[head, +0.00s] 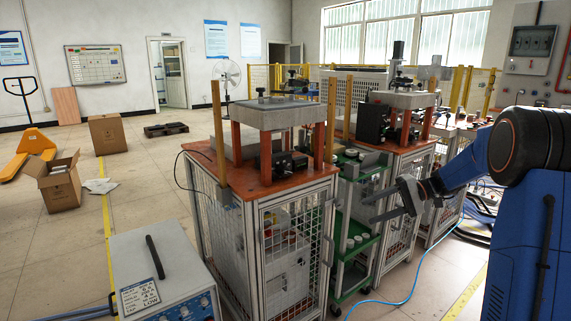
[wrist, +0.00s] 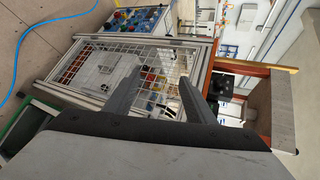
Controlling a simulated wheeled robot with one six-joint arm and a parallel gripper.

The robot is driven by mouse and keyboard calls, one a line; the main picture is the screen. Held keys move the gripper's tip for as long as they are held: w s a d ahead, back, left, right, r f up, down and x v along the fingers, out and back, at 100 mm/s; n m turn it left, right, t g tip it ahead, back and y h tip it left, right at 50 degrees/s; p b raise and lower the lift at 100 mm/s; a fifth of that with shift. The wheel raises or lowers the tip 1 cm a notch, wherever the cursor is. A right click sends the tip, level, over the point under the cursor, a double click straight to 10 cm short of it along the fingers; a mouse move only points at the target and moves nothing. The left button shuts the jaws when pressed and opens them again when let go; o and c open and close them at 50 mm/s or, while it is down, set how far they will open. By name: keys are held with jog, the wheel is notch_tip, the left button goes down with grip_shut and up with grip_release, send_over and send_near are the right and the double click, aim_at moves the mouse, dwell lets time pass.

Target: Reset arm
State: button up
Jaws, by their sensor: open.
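My gripper (head: 388,207) is at the end of my blue and black arm, right of the middle in the head view. Its two fingers are spread apart and point left, with nothing between them. In the wrist view my gripper (wrist: 158,97) is also open and empty, its fingers reaching toward a mesh-sided cabinet (wrist: 112,75), which appears sideways. In the head view the gripper shows in front of the green shelf cart and the cabinets behind it. I cannot tell its exact distance from them.
A caged workstation with an orange top (head: 265,182) stands left of my gripper. A green shelf cart (head: 352,247) stands beside it. A second workstation (head: 400,190) is behind. A control box (head: 165,265) is at lower left. A blue hose (head: 407,290) lies on the floor.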

jog(key=s+a+r+h, duration=0.2)
jog(key=s+a+h, duration=0.25)
jog(key=s, duration=0.75)
jog(key=s+d+f+t+h, duration=0.1)
jog(key=s+h, duration=0.2)
jog(key=s, duration=0.7)
jog(key=s+d+f+n+t+h, duration=0.1)
jog(key=s+f+t+h, duration=0.1)
jog(key=s, duration=0.7)
jog(key=s+d+f+t+h, duration=0.1)
jog(key=s+d+h, duration=0.1)
jog(key=s, duration=0.8)
jog(key=shift+s+f+t+h, duration=0.15)
jog(key=shift+s+t+h, duration=0.25)
jog(key=shift+h, duration=0.45)
jog(key=shift+d, duration=0.1)
